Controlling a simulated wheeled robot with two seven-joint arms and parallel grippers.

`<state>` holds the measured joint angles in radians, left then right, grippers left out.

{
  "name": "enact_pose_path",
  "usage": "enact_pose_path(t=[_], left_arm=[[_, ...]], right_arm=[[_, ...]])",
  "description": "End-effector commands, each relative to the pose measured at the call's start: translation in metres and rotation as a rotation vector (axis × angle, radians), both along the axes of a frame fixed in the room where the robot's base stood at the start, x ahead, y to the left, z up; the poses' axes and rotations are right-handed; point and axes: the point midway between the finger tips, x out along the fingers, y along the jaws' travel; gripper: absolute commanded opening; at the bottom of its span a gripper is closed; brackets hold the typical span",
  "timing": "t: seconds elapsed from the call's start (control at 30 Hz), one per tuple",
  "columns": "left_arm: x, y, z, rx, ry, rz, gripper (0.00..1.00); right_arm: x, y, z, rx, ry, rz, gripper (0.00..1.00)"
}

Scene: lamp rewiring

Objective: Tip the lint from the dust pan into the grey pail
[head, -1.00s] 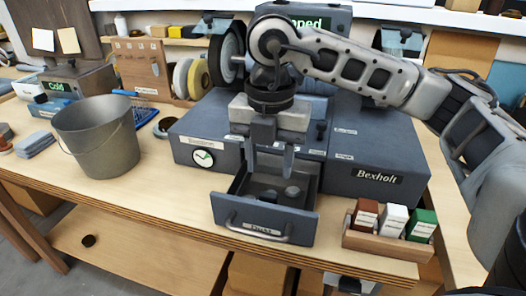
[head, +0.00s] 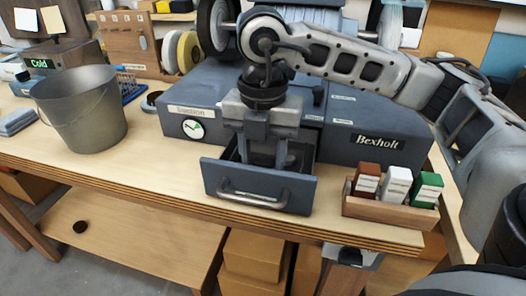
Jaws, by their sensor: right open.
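The dust pan (head: 215,180) is a dark grey drawer with a bar handle, pulled out from the front of the dark grey Bexholt machine (head: 345,155). My right gripper (head: 265,163) points down into the pan, its two fingers apart behind the front panel. I see nothing held between them. The lint is hidden now behind the front panel and fingers. The grey pail (head: 85,115) stands upright on the bench to the left of the machine. My left gripper is not in view.
A wooden box (head: 385,207) with brown, white and green cartons sits right of the pan at the bench's front edge. A blue-grey folded cloth (head: 17,122) lies left of the pail. Bench (head: 150,160) between pail and pan is mostly clear.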

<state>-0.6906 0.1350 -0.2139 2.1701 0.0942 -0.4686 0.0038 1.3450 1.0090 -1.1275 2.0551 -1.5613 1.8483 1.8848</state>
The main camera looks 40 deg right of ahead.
Motion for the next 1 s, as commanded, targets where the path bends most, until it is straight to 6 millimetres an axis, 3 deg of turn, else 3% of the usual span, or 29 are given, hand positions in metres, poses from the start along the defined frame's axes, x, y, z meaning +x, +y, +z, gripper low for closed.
enact_pose_path(t=[0.1,0.23,1.0], left_arm=[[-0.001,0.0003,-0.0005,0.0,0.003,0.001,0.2],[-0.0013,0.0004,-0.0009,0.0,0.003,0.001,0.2],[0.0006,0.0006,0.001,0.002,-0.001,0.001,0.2]], right_arm=[[0.0,0.0001,0.0002,0.0,0.0,0.0,0.44],[0.0,0.0001,0.0002,0.0,0.0,0.0,0.08],[-0.0052,0.0063,0.0045,0.0,0.0,0.0,0.08]])
